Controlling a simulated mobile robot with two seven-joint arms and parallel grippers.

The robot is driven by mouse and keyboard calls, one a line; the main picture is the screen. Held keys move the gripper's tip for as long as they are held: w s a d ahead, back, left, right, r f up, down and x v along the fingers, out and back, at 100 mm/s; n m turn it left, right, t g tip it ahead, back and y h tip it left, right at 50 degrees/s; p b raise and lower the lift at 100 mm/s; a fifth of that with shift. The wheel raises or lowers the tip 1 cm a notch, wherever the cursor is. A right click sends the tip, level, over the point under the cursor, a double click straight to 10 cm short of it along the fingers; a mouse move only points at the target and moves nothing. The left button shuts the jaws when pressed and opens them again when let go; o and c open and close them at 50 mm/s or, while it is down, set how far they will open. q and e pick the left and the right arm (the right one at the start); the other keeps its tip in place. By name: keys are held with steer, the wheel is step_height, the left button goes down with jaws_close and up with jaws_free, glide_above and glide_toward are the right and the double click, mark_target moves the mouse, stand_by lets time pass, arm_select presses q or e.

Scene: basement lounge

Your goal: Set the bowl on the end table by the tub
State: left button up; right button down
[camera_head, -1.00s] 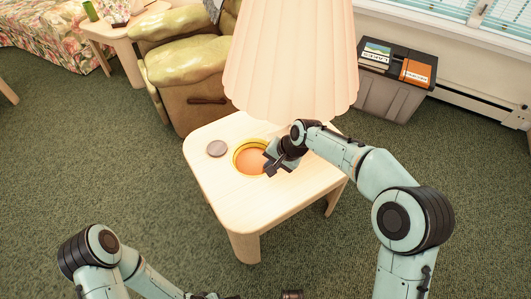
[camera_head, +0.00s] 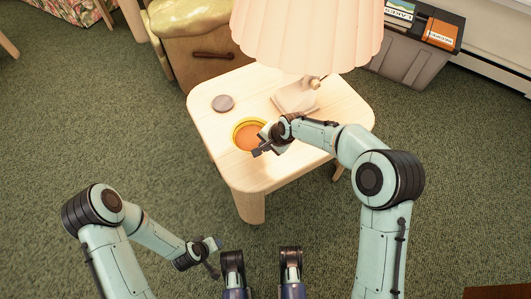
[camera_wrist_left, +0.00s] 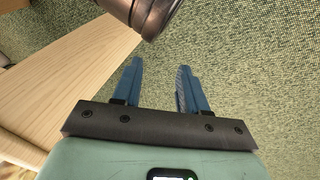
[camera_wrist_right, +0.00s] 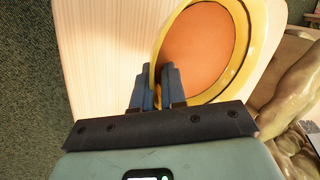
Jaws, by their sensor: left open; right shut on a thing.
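The bowl (camera_head: 249,134) has a yellow rim and an orange inside. It is at the near left part of the pale wooden end table (camera_head: 250,178); I cannot tell whether it rests on the top or hangs just above it. My right gripper (camera_head: 262,148) is shut on the bowl's rim; in the right wrist view the fingers (camera_wrist_right: 158,84) pinch the rim of the bowl (camera_wrist_right: 207,45). The grey tub (camera_head: 408,61) with a dark lid stands behind and right of the table. My left gripper (camera_head: 211,257) is open and empty, low in front of the table.
A lamp with a pleated shade (camera_head: 305,35) stands on the table behind the bowl, its base (camera_head: 295,98) close by. A grey disc (camera_head: 223,103) lies left of it. Books (camera_head: 440,33) lie on the tub. Carpet on the left is clear.

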mark_target(265, 159)
step_height(265, 159, down, 6)
steer(key=shift+r+b, duration=0.2)
steer(key=shift+b, duration=0.5)
arm_select(q)
steer(key=shift+s+a+f, duration=0.2)
steer(key=shift+s+f, duration=0.1)
steer(key=shift+f, duration=0.3)
steer(key=shift+s+a+f, duration=0.15)
steer(key=shift+s+f, duration=0.15)
steer(key=shift+f, duration=0.25)
arm_select(e)
steer(key=shift+f, duration=0.1)
steer(key=shift+f, duration=0.1)
steer(key=c, duration=1.2)
jaws_free()
steer(key=p+v, duration=0.1)
steer(key=v, duration=0.3)
steer(key=shift+r, duration=0.35)
arm_select(q)
steer(key=shift+g, duration=0.4)
steer(key=r, duration=0.1)
steer(key=s+d+r+p, duration=0.1)
steer(key=d+r+p, duration=0.1)
steer(key=r, duration=0.1)
steer(key=shift+s, duration=0.15)
arm_select(e)
steer(key=v, duration=0.7)
steer(key=shift+s+d+r, duration=0.15)
steer(key=shift+d+r, duration=0.05)
